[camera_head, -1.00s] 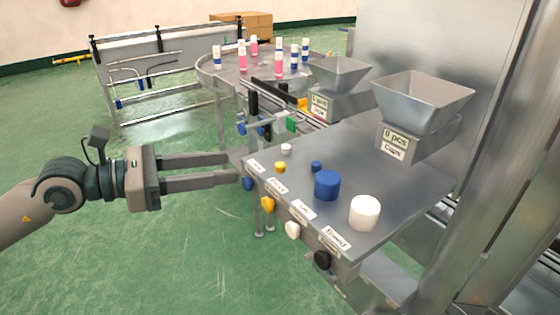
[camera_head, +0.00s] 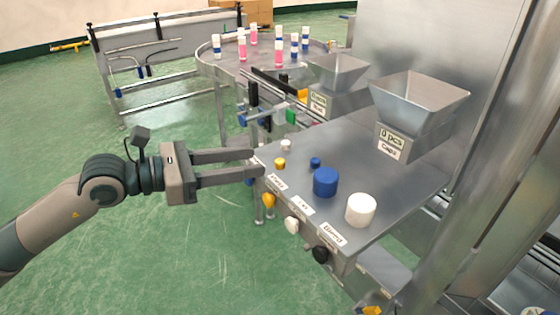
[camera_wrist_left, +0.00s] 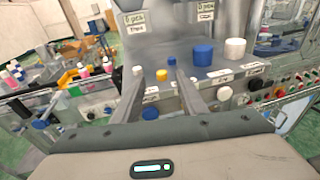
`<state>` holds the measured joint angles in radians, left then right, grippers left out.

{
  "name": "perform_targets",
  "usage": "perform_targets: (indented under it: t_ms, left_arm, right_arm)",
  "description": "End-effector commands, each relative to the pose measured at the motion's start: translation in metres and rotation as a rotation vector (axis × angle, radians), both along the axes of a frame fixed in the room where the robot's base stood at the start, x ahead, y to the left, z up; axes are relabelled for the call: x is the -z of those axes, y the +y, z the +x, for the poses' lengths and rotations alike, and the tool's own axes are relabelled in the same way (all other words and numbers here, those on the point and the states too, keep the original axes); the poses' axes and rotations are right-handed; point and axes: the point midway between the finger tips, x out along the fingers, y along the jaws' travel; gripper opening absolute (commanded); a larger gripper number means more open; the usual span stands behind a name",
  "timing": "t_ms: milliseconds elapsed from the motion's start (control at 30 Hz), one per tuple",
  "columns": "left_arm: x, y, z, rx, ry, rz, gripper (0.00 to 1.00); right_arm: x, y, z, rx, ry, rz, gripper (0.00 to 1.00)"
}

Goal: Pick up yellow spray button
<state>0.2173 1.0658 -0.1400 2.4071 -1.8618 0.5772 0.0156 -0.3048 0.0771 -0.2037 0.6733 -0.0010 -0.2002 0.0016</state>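The small yellow spray button (camera_head: 280,163) stands on the metal shelf near its left front edge. In the left wrist view the yellow button (camera_wrist_left: 161,75) appears between my two fingers, beyond their tips. My left gripper (camera_head: 257,163) is open and empty, its fingertips at the shelf's edge just left of the button, not touching it as far as I can see. My right gripper is not in view.
On the shelf (camera_head: 330,150) stand a small white button (camera_head: 286,145), a small blue button (camera_head: 315,162), a large blue cap (camera_head: 325,182) and a large white cap (camera_head: 361,210). Coloured knobs, including a yellow one (camera_head: 268,200), stick out below the front edge. Hoppers (camera_head: 420,100) stand behind.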

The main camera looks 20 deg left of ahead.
Motion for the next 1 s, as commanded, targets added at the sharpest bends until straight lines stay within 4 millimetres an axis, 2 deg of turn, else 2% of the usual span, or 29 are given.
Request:
perform_targets:
  t_ms: [333, 467, 533, 633, 833, 1000]
  left_arm:
    - [0.0, -0.004, 0.004, -0.001, -0.001, -0.001, 0.39]
    - [0.002, -0.011, 0.008, 0.0, -0.001, -0.002, 0.39]
    - [0.003, -0.017, 0.012, 0.001, 0.001, -0.004, 0.39]
    - [0.007, -0.026, 0.019, 0.001, 0.0, -0.004, 0.39]
    - [0.013, -0.038, 0.03, 0.0, -0.001, -0.002, 0.39]
    - [0.015, -0.039, 0.032, 0.0, -0.001, 0.001, 0.39]
  right_arm:
    - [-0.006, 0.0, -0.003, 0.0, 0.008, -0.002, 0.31]
    - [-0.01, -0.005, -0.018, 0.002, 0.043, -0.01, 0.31]
    - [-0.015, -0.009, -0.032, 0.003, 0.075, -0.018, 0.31]
    - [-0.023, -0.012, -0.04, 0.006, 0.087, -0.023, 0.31]
    - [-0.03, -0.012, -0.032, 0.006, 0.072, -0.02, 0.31]
    - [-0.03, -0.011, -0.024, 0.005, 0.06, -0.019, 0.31]
